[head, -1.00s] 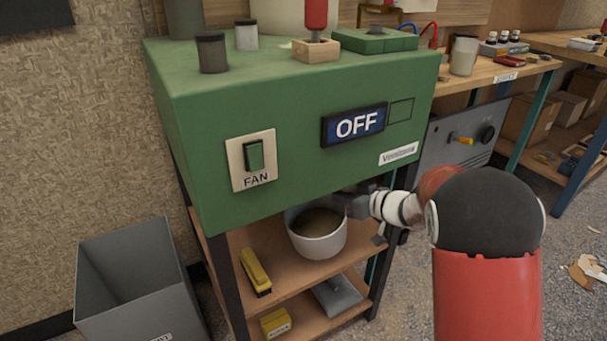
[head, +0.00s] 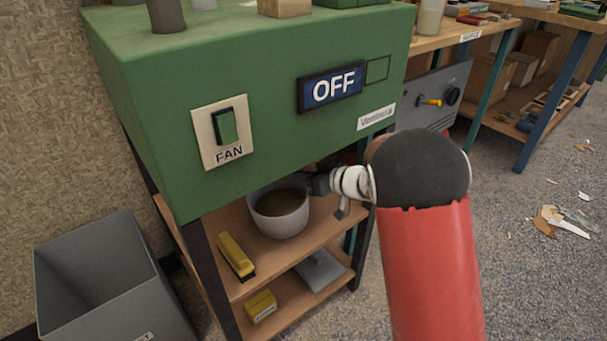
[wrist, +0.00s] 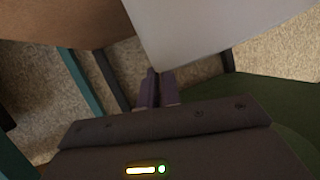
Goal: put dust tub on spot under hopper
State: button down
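The dust tub (head: 279,222) is a light grey round pot with brown dust inside. In the head view it is at the upper wooden shelf (head: 285,255), under the green cabinet (head: 270,110). I cannot tell whether its base touches the shelf. My gripper (head: 312,184) reaches in from the right to the tub's rim. In the wrist view the tub's pale wall (wrist: 205,30) fills the upper right, and my fingers (wrist: 155,88) are close together at its edge, apparently pinching it. No hopper or marked spot can be made out.
A yellow stapler-like tool (head: 235,255) lies left of the tub. A yellow box (head: 261,306) and a grey item (head: 320,271) are on the lower shelf. Dark legs frame the shelves. A grey bin (head: 100,280) stands at left; floor at right is mostly open.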

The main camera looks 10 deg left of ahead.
jog(key=shift+f, duration=0.4)
jog(key=c, duration=1.6)
grip_release()
jog(key=shift+o, duration=0.3)
jog(key=shift+d, duration=0.1)
jog(key=v, duration=0.7)
jog(key=shift+d+r, duration=0.15)
jog(key=shift+d, duration=0.1)
